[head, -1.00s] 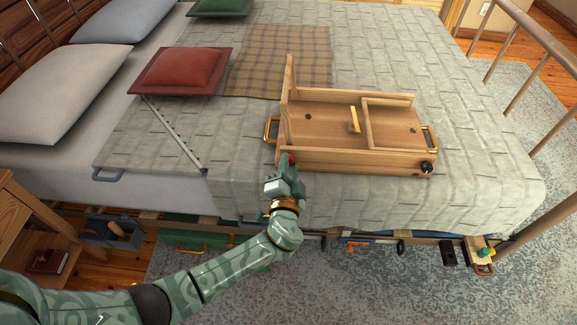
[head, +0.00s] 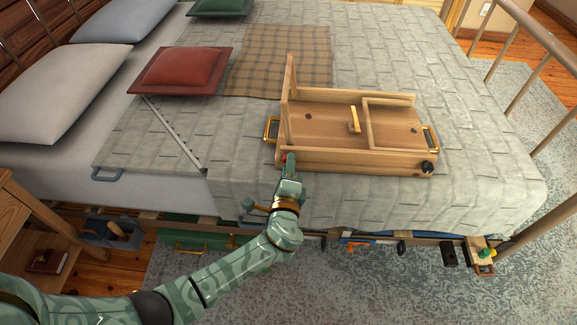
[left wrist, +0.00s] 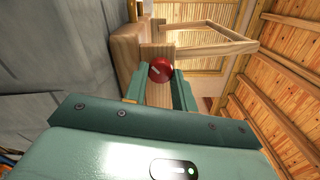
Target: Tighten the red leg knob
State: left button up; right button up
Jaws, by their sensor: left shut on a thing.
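A wooden tray (head: 350,160) with brass side handles lies on the bed, its near side towards me. The red leg knob (left wrist: 161,70) sits at the tray's near left corner, a round knob with a pale line across its face. It is mostly hidden in the head view, where a bit of red (head: 288,157) shows. My left gripper (head: 288,164) reaches up from the bed's near edge and is shut on the red knob, with a finger on each side of it in the left wrist view (left wrist: 162,78). A black knob (head: 428,167) is at the tray's near right corner. My right gripper is not in view.
The bed (head: 480,150) has a grey quilt with clear room right of the tray. A red cushion (head: 182,70), a plaid cloth (head: 282,60) and a flat grey strip (head: 172,132) lie left and behind.

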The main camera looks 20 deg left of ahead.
pick_arm(q)
jog(key=m, duration=0.2)
jog(key=shift+m, duration=0.4)
jog(key=shift+m+p, duration=0.4)
jog(key=shift+m, duration=0.8)
jog(key=shift+s+f+m, duration=0.1)
jog(key=shift+f+m, duration=0.05)
jog(key=shift+m, duration=0.95)
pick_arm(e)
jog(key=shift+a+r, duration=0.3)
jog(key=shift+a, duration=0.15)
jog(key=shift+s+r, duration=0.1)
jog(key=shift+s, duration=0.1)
pick_arm(q)
jog(key=o, duration=1)
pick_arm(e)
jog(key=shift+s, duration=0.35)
